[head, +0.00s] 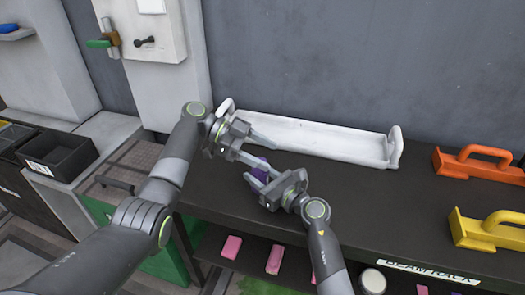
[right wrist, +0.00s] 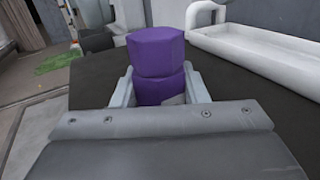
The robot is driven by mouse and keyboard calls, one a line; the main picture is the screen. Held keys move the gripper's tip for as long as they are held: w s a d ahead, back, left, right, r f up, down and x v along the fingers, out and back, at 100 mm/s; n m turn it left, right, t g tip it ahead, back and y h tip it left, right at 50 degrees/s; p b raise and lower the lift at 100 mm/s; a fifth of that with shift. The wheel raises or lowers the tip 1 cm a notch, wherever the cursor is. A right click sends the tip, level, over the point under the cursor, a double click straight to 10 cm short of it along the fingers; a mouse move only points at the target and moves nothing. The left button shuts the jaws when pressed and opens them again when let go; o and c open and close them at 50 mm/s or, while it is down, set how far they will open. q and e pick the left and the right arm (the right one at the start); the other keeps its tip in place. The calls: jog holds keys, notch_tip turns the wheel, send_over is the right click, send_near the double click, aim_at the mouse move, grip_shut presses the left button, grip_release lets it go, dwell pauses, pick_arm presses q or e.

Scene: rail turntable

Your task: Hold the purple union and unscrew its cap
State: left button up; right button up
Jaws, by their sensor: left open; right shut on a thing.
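The purple union (head: 259,170) stands upright on the dark shelf top, partly hidden by my grippers in the head view. In the right wrist view its lower body (right wrist: 160,90) is between the fingers, with the wider hexagonal cap (right wrist: 156,52) on top. My right gripper (head: 262,179) is shut on the lower body; its fingers also show in the right wrist view (right wrist: 160,88). My left gripper (head: 268,152) is open beside the union, on its far left side.
A long white tray (head: 310,137) lies behind the grippers. An orange handled block (head: 478,165) and a yellow one (head: 487,230) are at the right. Pink blocks (head: 274,260) lie on the lower shelf. A black bin (head: 60,158) is at the left.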

pick_arm(q)
jog(key=shift+f, duration=1.85)
jog(key=shift+c, duration=0.2)
jog(key=c, duration=1.1)
jog(key=shift+w+n+t, duration=0.2)
jog(key=shift+n+t, duration=2.9)
jog(key=shift+t, duration=0.5)
jog(key=shift+c, duration=0.2)
jog(key=n+t+y, duration=0.1)
jog(key=n+t, duration=0.2)
jog(key=n+t+y, duration=0.2)
jog(key=n, duration=0.1)
jog(key=shift+w+a+t, duration=0.1)
jog(key=shift+w+t, duration=0.05)
jog(key=shift+t, duration=0.25)
jog(key=o, duration=1.1)
